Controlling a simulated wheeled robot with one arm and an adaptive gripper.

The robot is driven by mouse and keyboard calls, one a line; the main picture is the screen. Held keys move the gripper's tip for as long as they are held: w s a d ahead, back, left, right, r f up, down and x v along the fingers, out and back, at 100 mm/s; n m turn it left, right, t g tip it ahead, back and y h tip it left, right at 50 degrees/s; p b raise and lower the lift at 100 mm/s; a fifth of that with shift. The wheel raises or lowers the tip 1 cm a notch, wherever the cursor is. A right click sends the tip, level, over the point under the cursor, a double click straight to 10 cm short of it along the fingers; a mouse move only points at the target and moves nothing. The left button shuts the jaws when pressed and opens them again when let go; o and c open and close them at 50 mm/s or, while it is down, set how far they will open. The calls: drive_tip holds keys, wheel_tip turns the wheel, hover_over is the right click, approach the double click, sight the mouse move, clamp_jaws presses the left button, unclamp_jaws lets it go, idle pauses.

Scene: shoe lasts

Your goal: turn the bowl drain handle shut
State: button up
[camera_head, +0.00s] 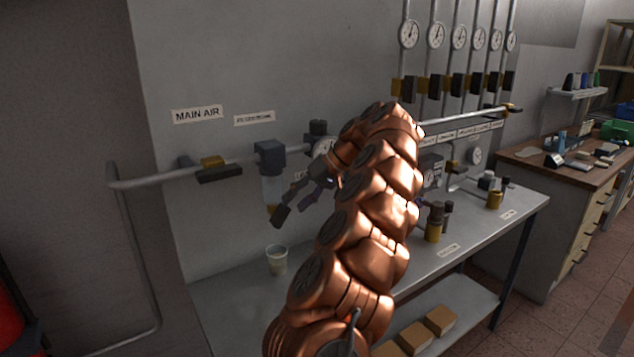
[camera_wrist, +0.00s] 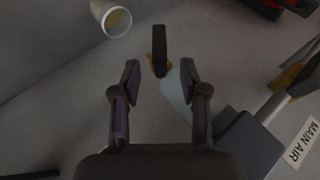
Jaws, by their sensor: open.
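The clear bowl (camera_head: 271,189) hangs under a grey-blue filter head on the wall pipe; it also shows in the wrist view (camera_wrist: 174,92). At its lower end is a brass drain with a dark bar-shaped drain handle (camera_wrist: 159,42). My gripper (camera_wrist: 160,76) is open, one finger on each side. The handle lies ahead of the gap between the fingertips, with no contact visible. In the head view my gripper (camera_head: 292,204) is beside the bowl's lower end, partly hidden behind my copper arm. The handle is hard to separate from my dark fingers there.
A cup (camera_head: 277,260) stands on the bench (camera_head: 225,299) below the bowl; it shows in the wrist view (camera_wrist: 117,22). A main air valve with a dark lever (camera_head: 219,174) is on the pipe to the left. A gauge (camera_head: 324,149) is close behind my wrist.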

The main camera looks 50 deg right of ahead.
drive_tip(key=v, duration=0.6)
drive_tip(key=shift+r, duration=0.3)
idle(0.5)
drive_tip(key=shift+s+d, duration=0.2)
drive_tip(key=shift+s, duration=0.1)
idle(0.7)
